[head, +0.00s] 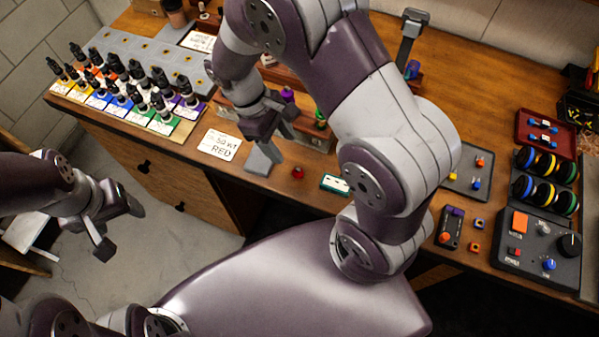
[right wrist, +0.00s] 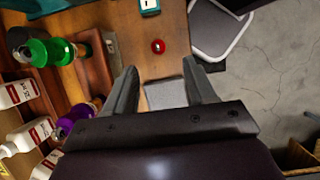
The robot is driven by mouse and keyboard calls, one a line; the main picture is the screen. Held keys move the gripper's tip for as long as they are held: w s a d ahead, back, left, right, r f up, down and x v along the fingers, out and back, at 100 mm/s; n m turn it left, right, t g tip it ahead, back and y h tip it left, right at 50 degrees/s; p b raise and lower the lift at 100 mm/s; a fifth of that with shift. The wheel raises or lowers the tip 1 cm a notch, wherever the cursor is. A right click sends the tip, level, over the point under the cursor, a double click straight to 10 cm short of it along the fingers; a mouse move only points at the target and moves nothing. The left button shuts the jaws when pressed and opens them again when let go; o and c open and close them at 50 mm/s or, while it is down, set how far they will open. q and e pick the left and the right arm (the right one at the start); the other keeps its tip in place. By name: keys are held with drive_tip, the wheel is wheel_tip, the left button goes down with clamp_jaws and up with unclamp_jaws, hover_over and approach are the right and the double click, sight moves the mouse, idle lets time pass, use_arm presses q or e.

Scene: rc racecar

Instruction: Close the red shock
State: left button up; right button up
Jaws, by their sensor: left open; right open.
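A small round red cap (head: 298,172) lies on the bench near its front edge; it also shows in the right wrist view (right wrist: 157,46). I cannot make out a red shock body. A wooden rack holds a green shock (head: 321,118) and a purple shock (head: 288,96). The right wrist view shows the green one (right wrist: 50,52) and purple one (right wrist: 75,120) at left. My right gripper (head: 270,132) is open and empty above the bench, left of the cap. A grey block (head: 263,158) lies below its fingers. My left gripper (head: 120,228) is open and empty over the floor, off the bench.
A card reading "50 WT RED" (head: 222,145) lies left of the grey block. Several dark-capped bottles (head: 130,90) stand at the left. A teal-edged item (head: 335,184) lies right of the cap. A control box (head: 537,245) stands at the right. My right arm hides the bench middle.

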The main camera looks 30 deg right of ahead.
sight(296, 168)
drive_tip(key=f, duration=0.2)
drive_tip(key=w+d+f+p, duration=0.1)
drive_tip(key=f, duration=0.1)
drive_tip(key=shift+w, duration=0.1)
drive_tip(key=shift+s+d+f, duration=0.2)
drive_tip(key=shift+s+f, duration=0.35)
drive_tip(key=shift+f, duration=0.15)
drive_tip(key=shift+s, duration=0.35)
drive_tip(key=shift+w+f, duration=0.15)
drive_tip(key=shift+w, duration=0.2)
drive_tip(key=shift+s+f+p, duration=0.15)
drive_tip(key=shift+f+p, duration=0.15)
drive_tip(key=shift+p, duration=0.1)
drive_tip(key=x, duration=0.4)
drive_tip(key=shift+s+r+p, duration=0.15)
drive_tip(key=shift+s+p, duration=0.15)
drive_tip(key=shift+f, duration=0.25)
use_arm(q)
drive_tip(key=shift+w+r, duration=0.4)
drive_tip(key=shift+w, duration=0.45)
use_arm(e)
drive_tip(key=shift+w+f, duration=0.1)
